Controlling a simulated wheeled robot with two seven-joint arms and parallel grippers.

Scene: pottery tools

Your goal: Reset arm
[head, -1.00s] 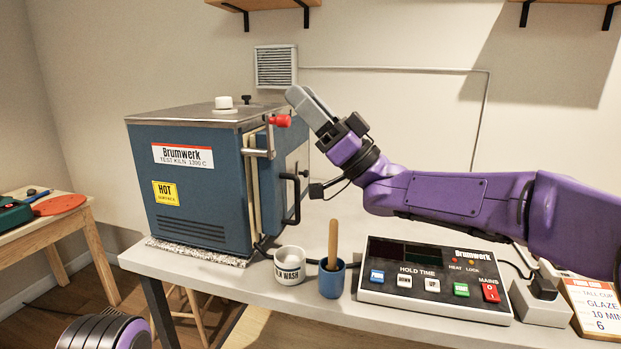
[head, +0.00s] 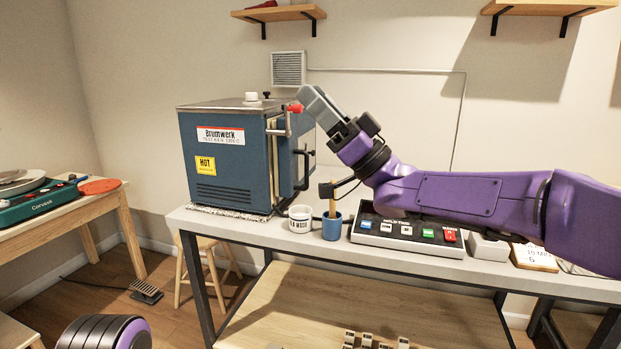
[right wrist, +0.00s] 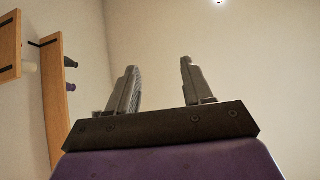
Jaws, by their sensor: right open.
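My right arm (head: 455,197) is purple and reaches in from the right, above the grey table. My right gripper (head: 312,97) is raised in front of the blue kiln's upper right side, near the red-tipped handle (head: 296,108); whether it touches cannot be told. In the right wrist view the two grey fingers (right wrist: 158,88) stand apart with nothing between them. Of my left arm, only a dark ribbed, purple-edged part (head: 104,333) shows at the bottom left. My left gripper is not visible.
The kiln (head: 227,160) stands on the grey table (head: 400,251) at left. A white cup (head: 300,222), a blue cup (head: 332,230) with a wooden-handled tool, and a control box (head: 408,233) stand on it. Shelves hang above.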

